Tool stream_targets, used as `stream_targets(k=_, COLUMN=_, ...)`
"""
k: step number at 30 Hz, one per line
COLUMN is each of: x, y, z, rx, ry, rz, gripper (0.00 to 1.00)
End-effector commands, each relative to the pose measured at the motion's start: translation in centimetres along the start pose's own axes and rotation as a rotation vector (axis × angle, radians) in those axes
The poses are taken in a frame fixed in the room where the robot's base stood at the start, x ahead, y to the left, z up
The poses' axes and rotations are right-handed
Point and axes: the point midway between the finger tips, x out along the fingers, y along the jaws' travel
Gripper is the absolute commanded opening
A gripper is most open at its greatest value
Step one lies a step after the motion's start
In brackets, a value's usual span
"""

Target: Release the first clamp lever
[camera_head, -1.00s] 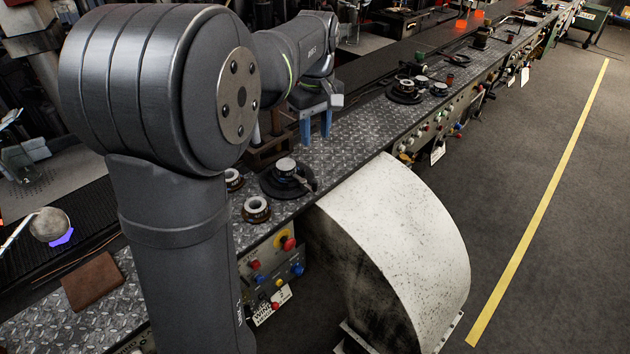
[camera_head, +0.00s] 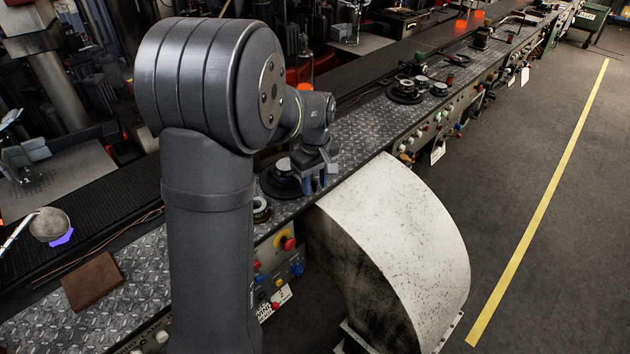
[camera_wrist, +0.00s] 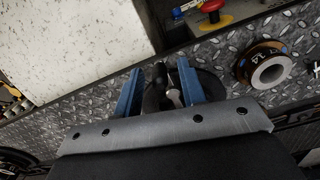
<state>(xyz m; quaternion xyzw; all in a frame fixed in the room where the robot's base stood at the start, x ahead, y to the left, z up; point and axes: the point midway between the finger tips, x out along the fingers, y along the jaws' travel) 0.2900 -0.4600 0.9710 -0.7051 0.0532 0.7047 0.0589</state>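My gripper (camera_head: 318,184) has blue fingers and points down at the front edge of the metal bench. It stands beside a black round fixture (camera_head: 272,188) with a pale cap, and covers the lever side of it in the head view. In the wrist view my gripper (camera_wrist: 160,88) has its fingers spread. A grey metal lever (camera_wrist: 174,97) with a rounded end lies between them, and gaps show on both sides. The fixture's black disc (camera_wrist: 211,84) shows behind the fingers. Whether the lever is clamped or loose cannot be told.
A numbered dial ring (camera_wrist: 268,70) sits beside the fixture. Below the bench edge is a control panel with a red emergency button (camera_head: 289,243). A large white curved housing (camera_head: 400,240) stands close in front. More fixtures (camera_head: 405,92) stand farther along the bench.

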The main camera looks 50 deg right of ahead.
Motion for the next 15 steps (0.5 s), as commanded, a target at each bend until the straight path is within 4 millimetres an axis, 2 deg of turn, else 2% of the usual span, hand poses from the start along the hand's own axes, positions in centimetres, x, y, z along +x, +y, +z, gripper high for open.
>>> stream_targets(k=5, x=-0.01, y=0.0, z=0.0, rx=0.0, ry=0.0, rz=0.0, gripper=0.37)
stream_targets(k=10, x=-0.03, y=0.01, z=0.0, rx=0.0, ry=0.0, rz=0.0, gripper=0.04)
stream_targets(k=11, x=-0.03, y=0.01, z=0.0, rx=0.0, ry=0.0, rz=0.0, gripper=0.0)
stream_targets(k=15, x=-0.04, y=0.0, z=0.0, rx=0.001, ry=0.0, rz=0.0, gripper=0.0)
